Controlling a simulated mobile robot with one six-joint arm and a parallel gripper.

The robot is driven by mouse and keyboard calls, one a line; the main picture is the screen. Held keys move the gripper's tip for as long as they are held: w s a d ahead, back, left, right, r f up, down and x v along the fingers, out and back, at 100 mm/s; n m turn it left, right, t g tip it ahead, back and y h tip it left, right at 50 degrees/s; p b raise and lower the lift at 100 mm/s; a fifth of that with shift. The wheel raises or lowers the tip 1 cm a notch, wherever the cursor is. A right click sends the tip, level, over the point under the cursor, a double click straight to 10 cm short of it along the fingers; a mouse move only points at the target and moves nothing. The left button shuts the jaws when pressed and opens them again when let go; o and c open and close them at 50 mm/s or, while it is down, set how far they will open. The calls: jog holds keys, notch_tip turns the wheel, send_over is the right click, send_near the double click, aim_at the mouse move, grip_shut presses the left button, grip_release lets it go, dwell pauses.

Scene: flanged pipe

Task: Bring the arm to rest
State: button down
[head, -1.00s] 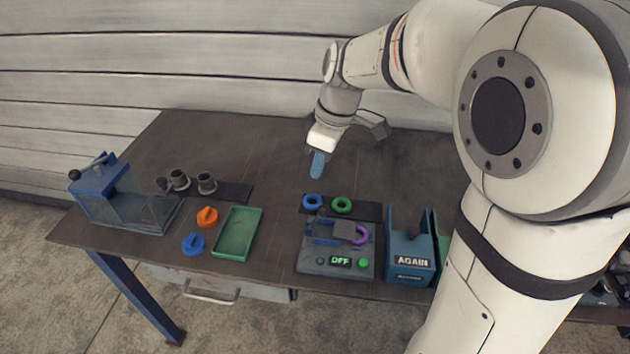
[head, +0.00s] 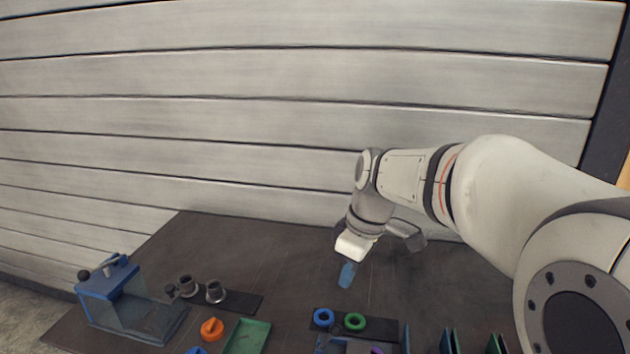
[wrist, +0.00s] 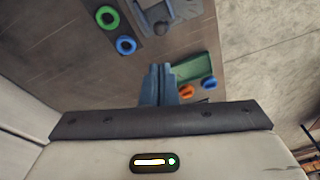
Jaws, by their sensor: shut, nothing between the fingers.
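My gripper (head: 347,275) hangs over the back middle of the dark table (head: 290,265), its blue fingers pointing down. The fingers also show in the wrist view (wrist: 158,82), pressed together with nothing between them. It is apart from everything on the table, behind the blue ring (head: 323,317) and green ring (head: 355,322).
At the left stand a blue device with a clear guard (head: 110,285) and dark flanged pipe pieces (head: 215,291). An orange knobbed part (head: 212,329) lies beside a green tray (head: 248,338). A plank wall (head: 250,120) rises behind the table. The table's back middle is clear.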

jog(key=s+d+f+m+t+h, duration=0.1)
jog(key=s+d+f+m, duration=0.1)
jog(key=s+m, duration=0.3)
jog(key=s+d+f+m+t+h, duration=0.1)
jog(key=s+d+f+m, duration=0.2)
jog(key=s, duration=0.6)
jog(key=d+m, duration=0.2)
jog(key=m, duration=0.1)
jog(key=shift+s+d+f, duration=0.2)
jog(key=shift+s+f, duration=0.15)
jog(key=shift+s, duration=0.05)
